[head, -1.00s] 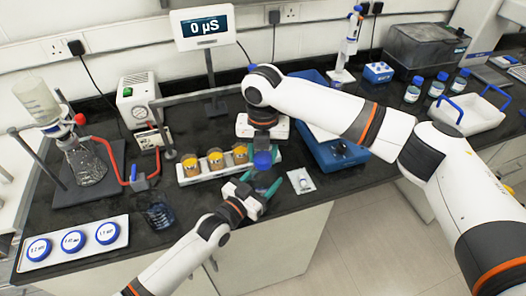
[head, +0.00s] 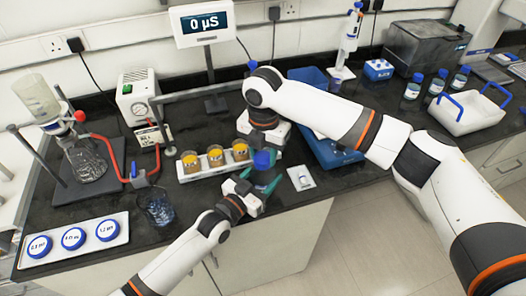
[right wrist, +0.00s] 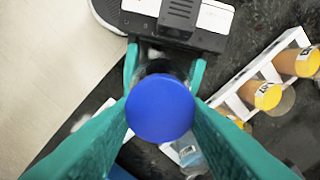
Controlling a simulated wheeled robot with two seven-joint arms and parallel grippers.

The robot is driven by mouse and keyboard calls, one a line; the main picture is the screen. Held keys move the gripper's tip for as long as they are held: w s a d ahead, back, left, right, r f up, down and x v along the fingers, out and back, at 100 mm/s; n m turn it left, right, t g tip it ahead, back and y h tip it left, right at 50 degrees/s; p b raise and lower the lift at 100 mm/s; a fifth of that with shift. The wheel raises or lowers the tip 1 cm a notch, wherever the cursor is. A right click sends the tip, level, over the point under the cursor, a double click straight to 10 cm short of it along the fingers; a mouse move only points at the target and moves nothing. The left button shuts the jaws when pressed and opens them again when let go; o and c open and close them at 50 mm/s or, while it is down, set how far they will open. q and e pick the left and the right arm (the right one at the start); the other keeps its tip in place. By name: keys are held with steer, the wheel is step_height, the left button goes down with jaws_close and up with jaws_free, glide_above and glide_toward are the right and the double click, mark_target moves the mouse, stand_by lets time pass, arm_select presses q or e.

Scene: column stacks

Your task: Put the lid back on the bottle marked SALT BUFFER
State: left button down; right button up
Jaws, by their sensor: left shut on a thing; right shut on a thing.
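My right gripper (right wrist: 160,112) is shut on a round blue lid (right wrist: 160,107). The lid also shows in the head view (head: 264,159), just above and behind my left gripper. My left gripper (head: 260,182) is shut at the bench's front edge; its body shows at the top of the right wrist view. A clear, glassy part of what seems to be the bottle (right wrist: 160,68) shows between its fingers, mostly hidden under the lid. I cannot tell whether the lid touches the bottle. No SALT BUFFER marking is readable.
A white rack (head: 214,168) with three orange-topped containers stands just left of the grippers. A small white packet (head: 301,178) lies to their right. A glass beaker (head: 158,208) and a white tray (head: 75,255) with blue-rimmed discs are at the left. Several blue-capped bottles stand back right.

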steer(key=m, duration=0.7)
steer(key=shift+s+m, duration=0.15)
steer(key=shift+m, duration=0.25)
steer(key=m, duration=0.7)
steer(key=shift+s, duration=0.1)
steer(key=m, duration=0.5)
steer(key=shift+s, duration=0.1)
steer(key=m, duration=0.8)
steer(key=shift+s+a, duration=0.1)
steer(key=shift+a, duration=0.05)
steer(key=m, duration=0.7)
steer(key=shift+m, duration=0.3)
steer(key=m, duration=0.7)
steer(key=shift+w+a, duration=0.1)
steer(key=shift+w, duration=0.1)
steer(key=m, duration=0.7)
steer(key=shift+w, duration=0.15)
steer(key=m, duration=0.6)
steer(key=shift+w+f, duration=0.1)
